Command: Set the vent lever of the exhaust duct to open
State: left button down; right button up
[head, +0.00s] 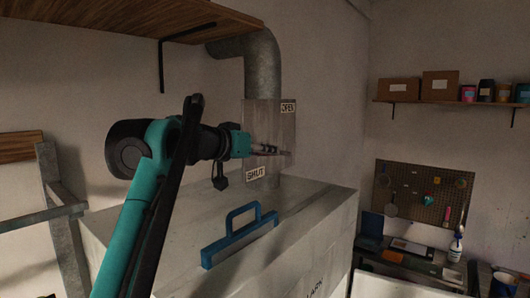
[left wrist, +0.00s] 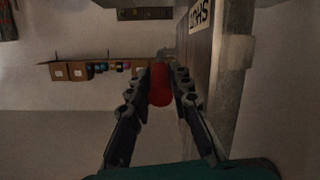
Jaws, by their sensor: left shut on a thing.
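The exhaust duct (head: 262,65) is a grey metal pipe that bends down from the wall to a flat plate. The plate (head: 262,115) has an OPEN label (head: 288,106) at its top right and a SHUT label (head: 256,174) at its bottom. My left gripper (head: 272,150) is in front of the plate, between the two labels in height. In the left wrist view, the red grip of the vent lever (left wrist: 159,85) is between its fingers, and the gripper is shut on it. In the head view the gripper hides the lever, so its exact angle is unclear. My right gripper is not in view.
A pale box-like hood (head: 185,225) with a blue handle (head: 240,237) stands below the duct. A wooden shelf (head: 150,17) is above left. A pegboard (head: 420,190) and a shelf with boxes and tins (head: 450,103) are at the right.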

pick_arm(q)
jog(key=shift+f, duration=0.1)
jog(key=c, duration=1.6)
grip_release()
jog(key=shift+o, duration=1.2)
jog(key=shift+w+d, duration=0.1)
jog(key=shift+w, duration=0.05)
jog(key=v, duration=1.2)
